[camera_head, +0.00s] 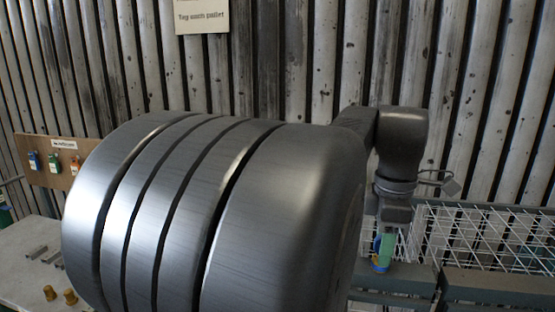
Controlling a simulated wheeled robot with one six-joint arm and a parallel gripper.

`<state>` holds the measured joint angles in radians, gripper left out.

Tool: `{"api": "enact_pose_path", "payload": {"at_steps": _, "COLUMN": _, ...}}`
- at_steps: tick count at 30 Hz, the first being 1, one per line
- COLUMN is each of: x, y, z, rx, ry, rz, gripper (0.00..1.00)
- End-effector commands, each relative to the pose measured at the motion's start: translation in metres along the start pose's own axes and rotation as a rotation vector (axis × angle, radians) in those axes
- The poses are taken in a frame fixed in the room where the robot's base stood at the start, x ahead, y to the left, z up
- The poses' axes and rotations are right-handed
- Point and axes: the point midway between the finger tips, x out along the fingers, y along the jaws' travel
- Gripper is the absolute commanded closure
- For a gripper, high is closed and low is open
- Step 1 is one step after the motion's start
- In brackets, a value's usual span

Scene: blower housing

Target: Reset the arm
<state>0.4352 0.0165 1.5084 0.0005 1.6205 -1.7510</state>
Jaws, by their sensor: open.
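My gripper (392,225) hangs below my wrist at the right of the head view, pointing down in front of the white wire rack. Its jaws are open, though the fingertips are small and hard to make out. A small green, blue and yellow item (380,264) shows just below it; I cannot tell whether the two touch. A large banded grey metal form fills the middle of the view. It looks like part of my arm and hides much of what lies behind it.
A white wire rack (480,235) stands at the right behind dark grey rails (495,287). At the left, a pale table (22,262) bears grey bars (38,252) and brass-coloured pieces (70,297). A brown board (62,172) holds small coloured bottles. A corrugated wall (270,75) closes the back.

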Motion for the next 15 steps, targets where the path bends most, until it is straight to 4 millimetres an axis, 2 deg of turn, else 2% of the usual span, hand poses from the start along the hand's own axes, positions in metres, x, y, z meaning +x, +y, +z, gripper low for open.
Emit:
{"api": "enact_pose_path", "payload": {"at_steps": 6, "x": -0.0022, "y": 0.0006, "z": 0.0008, "rx": 0.142, "ry": -0.001, "rz": 0.004, "gripper": 0.58}}
{"api": "enact_pose_path", "payload": {"at_steps": 15, "x": -0.0024, "y": 0.0006, "z": 0.001, "rx": 0.213, "ry": -0.001, "rz": 0.004, "gripper": 0.58}}
